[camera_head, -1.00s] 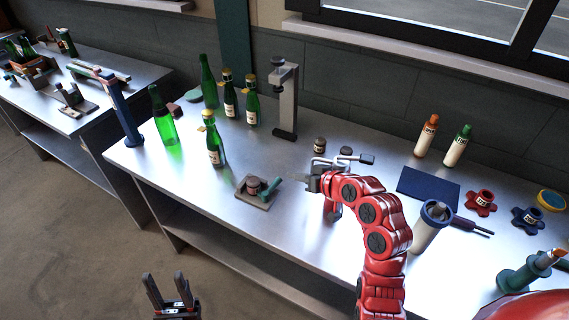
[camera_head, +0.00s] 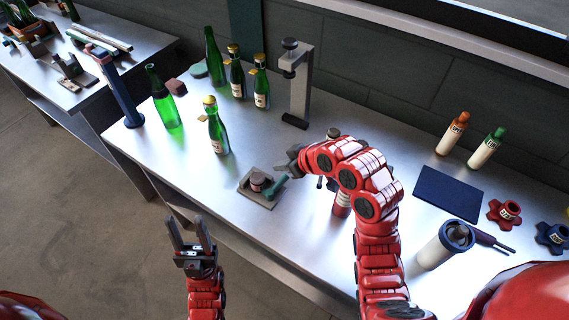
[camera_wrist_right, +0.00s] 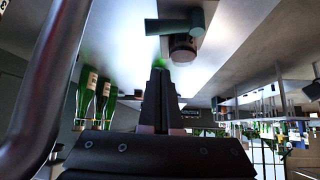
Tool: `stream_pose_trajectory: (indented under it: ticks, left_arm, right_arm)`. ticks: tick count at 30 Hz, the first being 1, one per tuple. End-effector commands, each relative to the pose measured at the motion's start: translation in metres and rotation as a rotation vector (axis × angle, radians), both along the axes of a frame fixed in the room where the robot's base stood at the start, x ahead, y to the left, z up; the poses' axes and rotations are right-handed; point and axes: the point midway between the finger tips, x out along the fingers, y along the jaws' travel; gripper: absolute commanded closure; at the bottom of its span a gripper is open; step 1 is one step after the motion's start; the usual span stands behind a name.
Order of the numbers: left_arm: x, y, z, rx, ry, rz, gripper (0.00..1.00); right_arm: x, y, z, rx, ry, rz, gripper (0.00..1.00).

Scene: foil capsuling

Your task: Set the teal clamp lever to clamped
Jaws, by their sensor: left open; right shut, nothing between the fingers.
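The teal clamp lever (camera_head: 275,188) sits on a small grey base plate (camera_head: 252,196) near the table's front edge. A dark round clamp body (camera_head: 258,181) stands beside it. My right gripper (camera_head: 284,174) is shut and empty, with its tips close to the lever's free end; whether they touch it I cannot tell. In the right wrist view the shut fingers (camera_wrist_right: 160,75) point toward the teal lever (camera_wrist_right: 176,24) and the dark clamp body (camera_wrist_right: 183,48). My left gripper (camera_head: 190,232) is open and empty, in front of the table edge.
A green bottle (camera_head: 217,128) with a gold cap stands behind the clamp. More green bottles (camera_head: 235,75) stand further back. A grey press stand (camera_head: 300,85) is behind my right arm. A dark blue mat (camera_head: 448,193) lies to the right.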

Motion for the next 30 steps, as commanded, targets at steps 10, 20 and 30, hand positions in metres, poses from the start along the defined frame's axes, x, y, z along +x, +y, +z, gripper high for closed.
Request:
stream_pose_trajectory:
  ticks: [10, 20, 30]
  left_arm:
    - [0.0, 0.0, 0.026, 0.0, 0.0, 0.0, 0.5]
    - [0.0, 0.0, 0.047, 0.0, 0.0, 0.0, 0.5]
    - [0.0, 0.0, 0.046, 0.0, 0.0, 0.0, 0.5]
  right_arm:
    - [0.031, 0.035, -0.049, -0.002, 0.006, 0.003, 1.0]
    - [0.008, 0.008, -0.058, -0.001, 0.004, -0.002, 1.0]
    - [0.006, 0.006, -0.06, 0.001, 0.0, -0.001, 1.0]
